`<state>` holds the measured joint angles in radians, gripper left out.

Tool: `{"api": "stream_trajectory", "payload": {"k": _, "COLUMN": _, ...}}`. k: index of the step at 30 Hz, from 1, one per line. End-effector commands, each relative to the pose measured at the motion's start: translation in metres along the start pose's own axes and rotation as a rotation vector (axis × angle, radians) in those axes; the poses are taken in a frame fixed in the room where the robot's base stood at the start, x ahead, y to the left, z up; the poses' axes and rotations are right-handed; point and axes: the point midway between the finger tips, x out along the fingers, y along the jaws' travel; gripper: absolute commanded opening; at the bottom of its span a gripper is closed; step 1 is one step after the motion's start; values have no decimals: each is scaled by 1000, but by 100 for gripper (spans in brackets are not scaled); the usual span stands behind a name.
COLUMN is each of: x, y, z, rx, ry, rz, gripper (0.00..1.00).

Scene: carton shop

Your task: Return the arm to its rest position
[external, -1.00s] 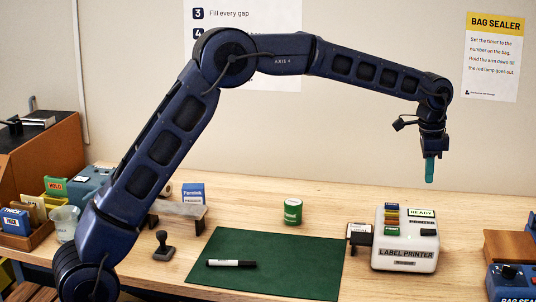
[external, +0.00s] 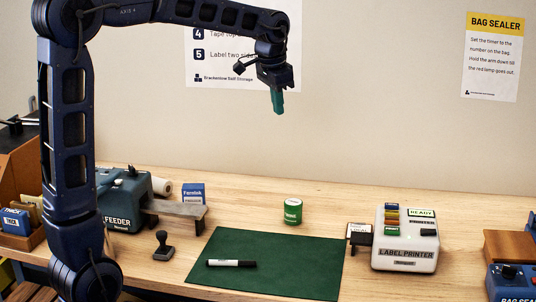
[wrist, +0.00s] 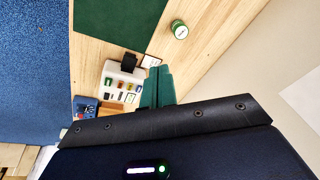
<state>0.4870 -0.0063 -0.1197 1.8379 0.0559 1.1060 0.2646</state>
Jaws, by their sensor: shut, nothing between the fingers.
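My gripper (external: 278,101) hangs high in front of the wall, well above the table, with its teal fingers pointing down. The fingers are together and hold nothing. In the wrist view the closed teal fingertips (wrist: 157,86) show over the table edge, far above the things below.
A bag sealer (external: 512,282) stands at the right. The air around my gripper is clear.

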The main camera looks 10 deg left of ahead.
Motion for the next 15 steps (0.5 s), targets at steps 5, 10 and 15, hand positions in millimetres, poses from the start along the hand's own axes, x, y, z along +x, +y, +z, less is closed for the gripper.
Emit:
{"api": "stream_trajectory", "payload": {"k": 5, "x": -18, "y": -29, "z": 71, "rx": -140, "ry": 20, "rz": -33, "gripper": 0}}
{"api": "stream_trajectory", "payload": {"k": 10, "x": -27, "y": -44, "z": 137, "rx": -271, "ry": 39, "rz": -59, "gripper": 0}}
{"api": "stream_trajectory", "payload": {"k": 15, "x": -30, "y": -51, "z": 202, "rx": -404, "ry": 61, "rz": -84, "gripper": 0}}
